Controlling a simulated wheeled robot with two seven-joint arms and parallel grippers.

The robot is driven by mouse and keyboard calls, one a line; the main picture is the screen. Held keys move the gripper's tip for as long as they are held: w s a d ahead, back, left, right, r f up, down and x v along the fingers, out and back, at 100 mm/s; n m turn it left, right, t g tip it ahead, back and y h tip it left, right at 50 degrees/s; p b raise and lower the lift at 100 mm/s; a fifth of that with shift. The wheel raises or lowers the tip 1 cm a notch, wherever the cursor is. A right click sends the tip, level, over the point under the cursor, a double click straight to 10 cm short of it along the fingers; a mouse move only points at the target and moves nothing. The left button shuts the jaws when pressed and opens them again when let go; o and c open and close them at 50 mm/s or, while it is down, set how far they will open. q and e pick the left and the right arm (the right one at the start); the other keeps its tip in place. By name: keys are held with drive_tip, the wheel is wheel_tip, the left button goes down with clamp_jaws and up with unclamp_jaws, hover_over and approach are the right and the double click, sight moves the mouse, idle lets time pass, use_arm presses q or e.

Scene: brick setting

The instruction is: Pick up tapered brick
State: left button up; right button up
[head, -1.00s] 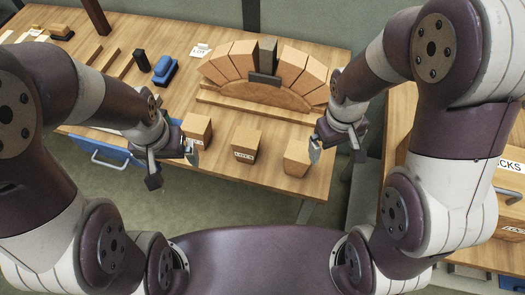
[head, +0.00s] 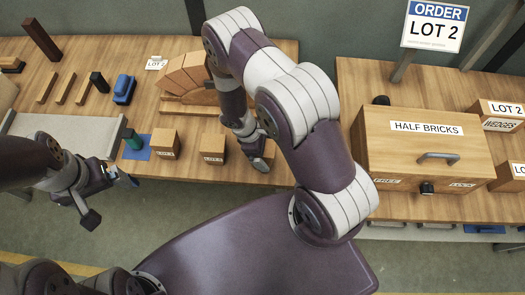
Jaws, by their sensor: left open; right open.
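The brick arch (head: 187,75) of wedge-shaped bricks stands at the back of the wooden table, its right part hidden by my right arm. Two tan blocks stand at the table's front edge: a left block (head: 164,143) and a middle block (head: 213,148), both labelled. I cannot tell which single brick is the tapered one. My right gripper (head: 260,158) is at the front edge, right of the middle block; its fingers are partly hidden and I see no brick in it. My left gripper (head: 112,198) is open and empty, in front of the table, left of the blocks.
A wooden box labelled HALF BRICKS (head: 425,150) stands on the right bench, under an ORDER LOT 2 sign (head: 436,25). A green cylinder (head: 134,141) stands on a blue mat. A blue tool (head: 124,88) and wooden strips lie at the left. Floor shows between the benches.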

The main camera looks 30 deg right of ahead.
drive_tip(key=c, duration=1.3)
drive_tip(key=shift+o, duration=0.2)
drive_tip(key=shift+r, duration=0.1)
